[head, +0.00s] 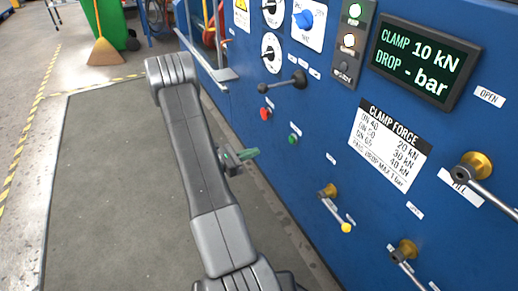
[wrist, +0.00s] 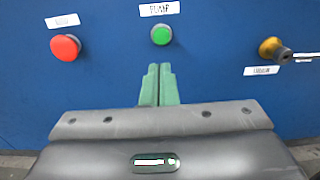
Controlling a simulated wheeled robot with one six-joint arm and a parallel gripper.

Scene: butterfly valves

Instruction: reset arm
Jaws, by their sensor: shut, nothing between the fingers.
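My gripper (head: 246,155) shows in the head view as green fingers beside my grey arm, in front of the blue panel (head: 330,160). In the wrist view my gripper (wrist: 158,72) has its two green fingers together, with nothing between them. The fingertips point at the panel just below a green button (wrist: 161,34). I see a gap of panel between tips and button in the picture; the depth is hard to tell. My arm is bent, its elbow at the upper left in the head view.
A red button (wrist: 65,46) is left of the green one, and a brass valve (wrist: 272,48) is right. The panel also bears a black lever (head: 290,81), a display (head: 424,62) and several lever valves. A broom (head: 102,45) stands beyond the floor mat (head: 105,180), which is clear.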

